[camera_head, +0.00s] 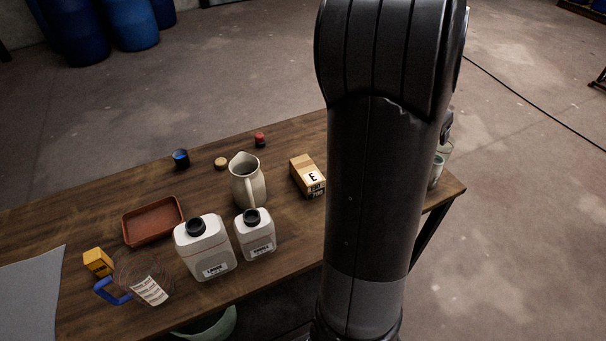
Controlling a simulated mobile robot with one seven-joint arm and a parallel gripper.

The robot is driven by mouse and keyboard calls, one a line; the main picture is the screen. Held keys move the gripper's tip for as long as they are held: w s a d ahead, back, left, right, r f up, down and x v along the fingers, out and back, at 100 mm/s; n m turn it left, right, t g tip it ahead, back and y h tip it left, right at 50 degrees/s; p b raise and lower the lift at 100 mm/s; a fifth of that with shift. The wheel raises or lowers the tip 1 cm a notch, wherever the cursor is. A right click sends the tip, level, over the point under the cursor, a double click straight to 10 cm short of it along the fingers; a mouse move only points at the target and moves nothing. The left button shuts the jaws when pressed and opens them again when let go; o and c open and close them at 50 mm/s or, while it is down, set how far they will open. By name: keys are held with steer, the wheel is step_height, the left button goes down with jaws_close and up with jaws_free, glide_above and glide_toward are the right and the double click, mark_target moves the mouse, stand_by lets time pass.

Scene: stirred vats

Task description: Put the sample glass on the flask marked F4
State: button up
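My dark arm fills the right middle of the head view and hides much of the table's right end. A small dark part (447,125) shows past the arm's right side and may belong to my gripper; its fingers are hidden. Just below it, a clear glass vessel (441,165) with a pale greenish label shows partly at the table's right end. I cannot tell whether it is the sample glass or a flask, or whether it is held. No F4 mark is readable.
The wooden table (70,218) bears a clear jug with a blue handle (113,292), two white bottles (204,250), a cream pitcher (243,183), a box marked E (307,176), a brown tray (152,221) and a yellow box (98,262). Blue drums (132,22) stand behind.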

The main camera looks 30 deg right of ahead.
steer(key=w+a+r+n+t+y, duration=0.1)
steer(key=a+r+n+t+y, duration=0.2)
steer(key=a, duration=1)
steer(key=w+a+r+n+y, duration=0.1)
steer(key=a+r+n, duration=0.3)
steer(key=a, duration=0.9)
steer(key=s+a+r+n+y, duration=0.1)
steer(key=s+a+n, duration=0.3)
steer(key=a, duration=0.4)
steer(key=s+a+r+n+t, duration=0.1)
steer(key=s+a+n, duration=0.3)
steer(key=s+a, duration=0.3)
steer(key=shift+a+r+y, duration=0.2)
steer(key=shift+a+y, duration=0.2)
steer(key=shift+a, duration=0.85)
